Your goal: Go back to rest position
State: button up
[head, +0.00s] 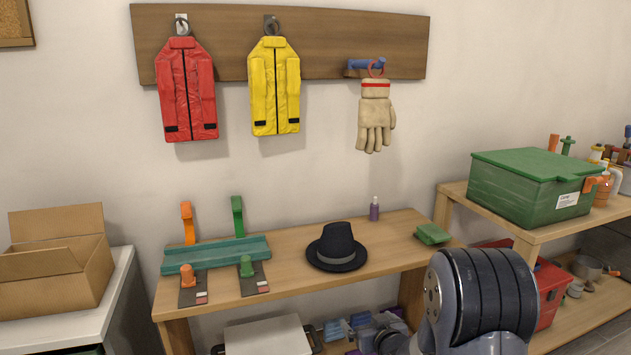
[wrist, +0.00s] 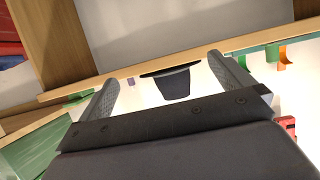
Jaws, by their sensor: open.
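My gripper (wrist: 163,70) shows in the wrist view with its two grey fingers spread apart and nothing between them. The black hat (head: 337,247) with a grey band sits brim down on the wooden bench (head: 400,233). In the tilted, upside-down wrist view the hat (wrist: 172,82) appears beyond the fingers, apart from them.
A wall board (head: 335,45) holds a red vest (head: 187,90), a yellow vest (head: 274,85) and a glove (head: 376,120). A green box (head: 530,185) stands on the right shelf. A cardboard box (head: 55,265) stands left. A purple bottle (head: 374,209) is behind the hat.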

notch_tip(320, 180, down, 11)
jog(key=s+m+h+b, duration=0.1)
jog(key=s+b, duration=0.1)
jog(key=b, duration=0.5)
jog(key=shift+s+d, duration=0.2)
jog(key=shift+s, duration=0.05)
jog(key=shift+r, duration=0.1)
